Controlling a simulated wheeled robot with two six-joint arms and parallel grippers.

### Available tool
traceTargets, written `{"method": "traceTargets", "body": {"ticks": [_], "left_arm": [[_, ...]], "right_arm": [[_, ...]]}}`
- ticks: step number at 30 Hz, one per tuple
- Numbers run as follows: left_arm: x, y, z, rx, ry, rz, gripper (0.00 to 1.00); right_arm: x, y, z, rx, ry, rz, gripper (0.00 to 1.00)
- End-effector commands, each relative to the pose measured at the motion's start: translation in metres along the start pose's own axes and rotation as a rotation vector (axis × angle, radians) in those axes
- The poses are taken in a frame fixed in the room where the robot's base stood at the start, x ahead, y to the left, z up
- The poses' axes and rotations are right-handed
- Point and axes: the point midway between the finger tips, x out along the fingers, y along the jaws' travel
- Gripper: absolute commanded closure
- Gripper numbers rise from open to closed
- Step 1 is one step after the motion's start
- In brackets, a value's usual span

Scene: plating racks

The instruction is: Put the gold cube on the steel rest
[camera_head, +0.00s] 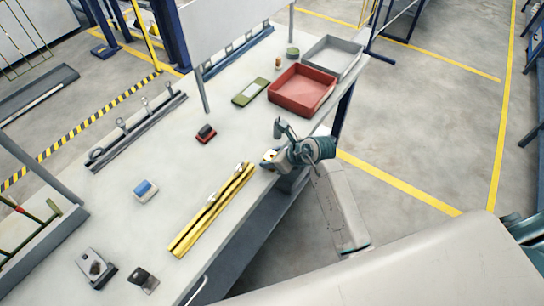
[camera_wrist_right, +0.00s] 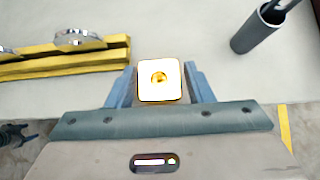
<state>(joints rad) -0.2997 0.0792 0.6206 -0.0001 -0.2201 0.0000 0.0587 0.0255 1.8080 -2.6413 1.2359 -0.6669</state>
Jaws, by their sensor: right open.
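The gold cube (camera_wrist_right: 160,80) sits between the two blue fingers of my right gripper (camera_wrist_right: 160,88) in the right wrist view; its top face is pale with a gold round mark. The fingers are open on either side of it. In the head view my right gripper (camera_head: 272,157) is at the table's right edge, and the cube is hard to make out there. A grey metal block (camera_head: 92,262) with a dark hollow, possibly the steel rest, stands at the lower left; I cannot tell for sure. My left gripper is not in view.
A yellow rail (camera_head: 213,208) with silver discs lies left of the gripper. A grey cylindrical holder (camera_wrist_right: 257,32) stands close by. A red tray (camera_head: 302,90) and grey tray (camera_head: 333,57) are at the back. A blue-topped block (camera_head: 146,190) stands mid-left, with bare table around it.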

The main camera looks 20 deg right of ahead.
Motion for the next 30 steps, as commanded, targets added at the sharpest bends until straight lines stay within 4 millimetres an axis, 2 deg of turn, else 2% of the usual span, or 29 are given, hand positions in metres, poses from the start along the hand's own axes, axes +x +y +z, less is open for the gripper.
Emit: {"method": "traceTargets", "body": {"ticks": [1, 6, 13, 14, 21, 30], "left_arm": [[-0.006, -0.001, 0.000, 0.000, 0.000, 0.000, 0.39], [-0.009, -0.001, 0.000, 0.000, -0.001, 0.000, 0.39], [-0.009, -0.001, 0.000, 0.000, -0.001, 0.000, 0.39], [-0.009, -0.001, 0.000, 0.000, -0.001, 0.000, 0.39], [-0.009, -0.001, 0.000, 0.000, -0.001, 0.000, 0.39], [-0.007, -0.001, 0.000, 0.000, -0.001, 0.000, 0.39]], "right_arm": [[0.005, 0.000, 0.003, 0.003, 0.000, 0.002, 0.53], [0.019, 0.000, 0.001, 0.001, -0.001, 0.001, 0.53], [0.021, 0.000, 0.000, 0.000, -0.001, 0.000, 0.53], [0.021, 0.000, 0.000, 0.000, -0.001, 0.000, 0.55], [0.021, 0.000, 0.000, 0.000, -0.001, 0.000, 1.00], [0.020, 0.000, 0.002, -0.001, -0.004, -0.001, 1.00]]}}
